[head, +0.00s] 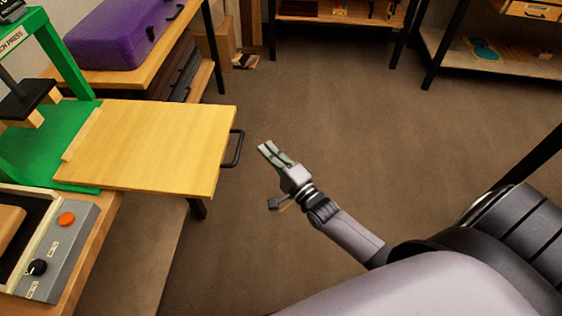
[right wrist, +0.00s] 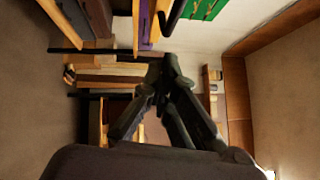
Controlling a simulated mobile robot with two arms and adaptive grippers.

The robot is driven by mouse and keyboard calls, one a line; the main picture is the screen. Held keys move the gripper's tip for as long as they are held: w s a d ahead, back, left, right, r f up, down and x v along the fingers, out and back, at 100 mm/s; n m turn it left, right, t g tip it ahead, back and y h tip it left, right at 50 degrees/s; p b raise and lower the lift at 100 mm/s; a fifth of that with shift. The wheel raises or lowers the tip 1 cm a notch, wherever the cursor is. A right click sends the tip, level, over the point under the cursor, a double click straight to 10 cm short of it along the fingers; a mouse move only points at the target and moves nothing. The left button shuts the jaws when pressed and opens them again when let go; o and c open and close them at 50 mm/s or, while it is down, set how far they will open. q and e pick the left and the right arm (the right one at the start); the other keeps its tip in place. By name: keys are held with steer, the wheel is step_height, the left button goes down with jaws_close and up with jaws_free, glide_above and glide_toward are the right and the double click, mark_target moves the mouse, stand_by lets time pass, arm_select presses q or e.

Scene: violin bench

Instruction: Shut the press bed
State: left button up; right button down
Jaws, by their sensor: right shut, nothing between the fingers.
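The press bed (head: 160,145) is a flat pale wooden board. It sticks out to the right from the green press (head: 55,60) at the left of the head view, past the bench edge. A black bar handle (head: 237,148) sits on its right end. My right gripper (head: 266,148) is shut and empty, just right of the handle with a small gap between them. In the right wrist view its fingers (right wrist: 160,72) come together at the middle. My left gripper is not in view.
A control box (head: 60,255) with an orange button and a black knob is at the lower left. A purple case (head: 120,32) lies on a table behind the bed. Shelves (head: 345,12) stand at the back. The brown floor (head: 340,110) right of the bed is clear.

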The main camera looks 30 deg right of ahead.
steer(key=a, duration=0.1)
steer(key=w+a, duration=0.1)
steer(key=a, duration=0.1)
steer(key=shift+w+r+p, duration=0.3)
steer(key=shift+w, duration=0.1)
steer(key=shift+a, duration=0.1)
